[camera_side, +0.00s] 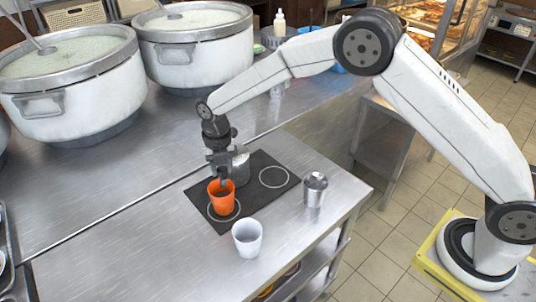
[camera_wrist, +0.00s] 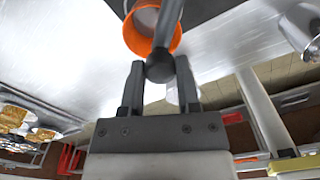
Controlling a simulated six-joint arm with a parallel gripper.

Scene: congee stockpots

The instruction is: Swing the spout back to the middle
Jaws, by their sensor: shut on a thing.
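A dark grey spout (camera_wrist: 167,28) with a rounded end shows in the wrist view. Its end lies between the two fingers of my gripper (camera_wrist: 160,68), which is shut on it. An orange cup (camera_side: 222,203) stands upright on the left ring of a black mat (camera_side: 253,191). In the wrist view the orange cup (camera_wrist: 134,36) is behind the spout, whose bar crosses in front of the cup's mouth. In the side view my gripper (camera_side: 221,172) is just above the orange cup, in front of a metal vessel (camera_side: 241,167), and hides most of the spout.
The mat's right ring (camera_side: 273,177) is empty. Large stockpots (camera_side: 195,55) line the back left. The steel counter (camera_side: 130,230) is clear at the front left.

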